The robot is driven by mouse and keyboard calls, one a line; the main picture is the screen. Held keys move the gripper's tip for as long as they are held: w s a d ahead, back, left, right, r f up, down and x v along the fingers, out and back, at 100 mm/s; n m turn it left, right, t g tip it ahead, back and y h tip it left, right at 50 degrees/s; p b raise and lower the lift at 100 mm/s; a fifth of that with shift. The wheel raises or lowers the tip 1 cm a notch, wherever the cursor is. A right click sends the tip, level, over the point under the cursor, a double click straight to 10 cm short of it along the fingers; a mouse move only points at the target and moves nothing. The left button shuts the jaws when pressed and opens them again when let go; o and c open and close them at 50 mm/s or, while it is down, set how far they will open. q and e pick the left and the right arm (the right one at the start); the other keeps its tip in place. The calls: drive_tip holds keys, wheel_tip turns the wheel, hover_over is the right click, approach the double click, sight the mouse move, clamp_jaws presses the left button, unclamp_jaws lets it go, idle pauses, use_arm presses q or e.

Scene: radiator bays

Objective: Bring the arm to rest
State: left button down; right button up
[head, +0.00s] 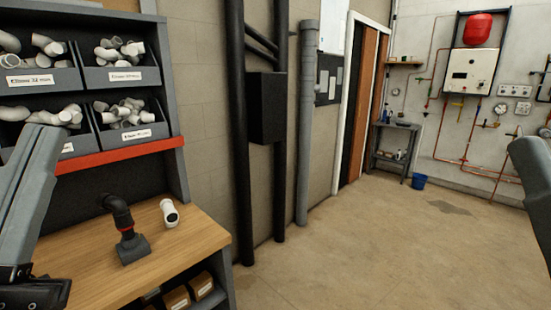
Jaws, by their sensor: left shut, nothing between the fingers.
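My left arm comes in along the left edge. My left gripper (32,292) shows as a dark shape in the lower left corner, cut off by the frame edge, over the left end of the wooden bench (195,240). It is shut and empty. Part of my right arm shows at the right edge; its gripper is out of view.
On the bench, a black elbow pipe (117,212) with a red ring stands in a grey base (133,250), beside a white pipe fitting (170,213). Grey bins (123,78) of fittings sit above. Black wall pipes (238,130) rise right of the bench. The floor (370,245) is clear.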

use_arm(q)
wheel_tip(320, 180, up, 38)
drive_tip(key=s+n+h+p, duration=0.2)
drive_tip(key=n+p, duration=0.2)
drive_tip(key=p, duration=3.3)
drive_tip(key=shift+s+d+n+p, duration=0.15)
drive_tip(key=shift+d+n+p, duration=0.15)
drive_tip(key=shift+p, duration=0.1)
drive_tip(key=c, duration=1.5)
unclamp_jaws()
drive_tip(key=shift+c, duration=0.2)
